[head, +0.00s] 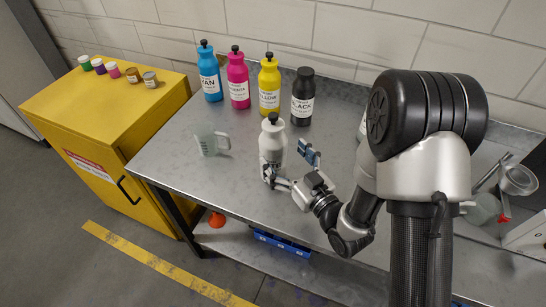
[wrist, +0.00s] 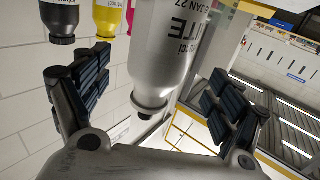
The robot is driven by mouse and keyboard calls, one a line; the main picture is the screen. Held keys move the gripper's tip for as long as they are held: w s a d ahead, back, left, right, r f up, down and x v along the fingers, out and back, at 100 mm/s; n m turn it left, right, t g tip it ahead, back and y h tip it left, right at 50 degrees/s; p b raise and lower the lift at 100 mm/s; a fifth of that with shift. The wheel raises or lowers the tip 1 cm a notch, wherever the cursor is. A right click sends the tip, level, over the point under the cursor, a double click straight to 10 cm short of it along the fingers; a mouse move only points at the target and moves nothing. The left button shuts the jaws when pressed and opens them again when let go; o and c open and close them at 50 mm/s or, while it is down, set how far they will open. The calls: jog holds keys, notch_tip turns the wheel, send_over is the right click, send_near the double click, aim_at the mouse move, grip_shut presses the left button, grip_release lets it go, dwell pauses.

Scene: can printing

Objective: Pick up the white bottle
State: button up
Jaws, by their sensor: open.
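The white bottle (head: 272,143) with a black cap stands upright on the grey metal table (head: 180,165), in front of the row of coloured bottles. My gripper (head: 290,167) is open, with one finger near the bottle's lower front and the other to its right. In the wrist view the white bottle (wrist: 168,55) shows upside down between the two spread fingers of my gripper (wrist: 160,95). I see no finger closed on it. The bottle's lower part is partly hidden by the gripper in the head view.
Cyan (head: 210,75), magenta (head: 238,80), yellow (head: 269,87) and black (head: 302,98) bottles stand behind the white bottle. A yellow cabinet (head: 110,125) with small jars is at the far left. Funnels and utensils (head: 515,180) lie at the right.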

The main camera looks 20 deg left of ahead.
jog(key=shift+b+x, duration=0.45)
jog(key=shift+x, duration=2.65)
jog(key=shift+d, duration=0.1)
jog(key=shift+c, duration=0.3)
jog(key=shift+f, duration=0.1)
jog(key=c, duration=1.7)
jog(key=shift+c, duration=0.6)
notch_tip(320, 180, up, 20)
jog(key=p, duration=0.5)
jog(key=shift+f+p, duration=0.2)
jog(key=shift+p, duration=0.1)
notch_tip(320, 180, up, 11)
jog(key=p, duration=0.6)
jog(key=shift+f, duration=0.15)
